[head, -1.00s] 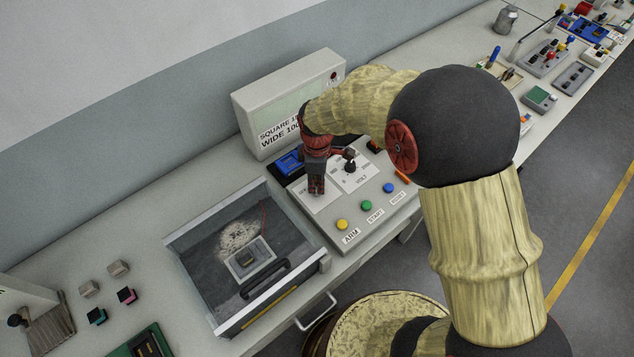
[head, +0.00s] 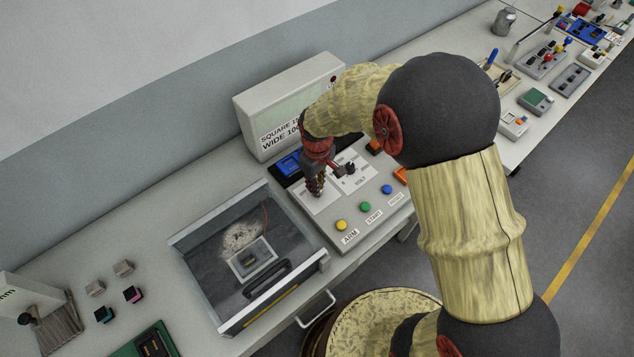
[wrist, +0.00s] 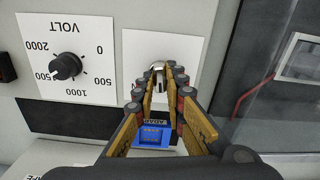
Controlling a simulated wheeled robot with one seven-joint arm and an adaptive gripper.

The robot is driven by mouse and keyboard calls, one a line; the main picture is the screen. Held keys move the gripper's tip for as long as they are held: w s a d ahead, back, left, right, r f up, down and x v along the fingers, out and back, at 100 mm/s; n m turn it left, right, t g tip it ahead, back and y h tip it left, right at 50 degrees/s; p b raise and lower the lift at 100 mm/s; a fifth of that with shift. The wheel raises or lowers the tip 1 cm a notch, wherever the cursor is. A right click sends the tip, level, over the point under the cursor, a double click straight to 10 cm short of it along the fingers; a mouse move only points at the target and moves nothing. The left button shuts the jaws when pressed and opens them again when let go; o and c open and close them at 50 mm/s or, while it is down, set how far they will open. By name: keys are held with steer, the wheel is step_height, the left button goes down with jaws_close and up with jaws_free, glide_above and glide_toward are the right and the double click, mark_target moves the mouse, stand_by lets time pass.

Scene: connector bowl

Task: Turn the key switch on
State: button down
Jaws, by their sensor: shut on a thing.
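The key switch's metal key (wrist: 158,66) shows in the wrist view between my fingertips, in front of a white label plate (wrist: 131,47). My gripper (wrist: 160,72) is shut on the key, its two orange-and-black fingers on either side of it. In the head view my gripper (head: 316,190) points down onto the left white plate of the control panel and hides the key. The key's exact angle and the switch's markings are mostly hidden by the fingers.
A black VOLT knob (wrist: 65,66) sits beside the key's plate. Yellow ARM (head: 341,225), green START (head: 365,207) and blue (head: 387,189) buttons line the panel front. A glass-topped box (head: 222,310) stands left, a monitor (head: 262,133) behind.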

steer(key=m+p, duration=0.1)
steer(key=m, duration=0.4)
steer(key=shift+r+m, duration=0.1)
steer(key=shift+m, duration=0.2)
steer(key=m+p, duration=0.1)
steer(key=m, duration=0.3)
steer(key=shift+m, duration=0.4)
steer(key=c, duration=1.8)
jaws_free()
steer(key=shift+c, duration=0.2)
step_height(320, 180, up, 12)
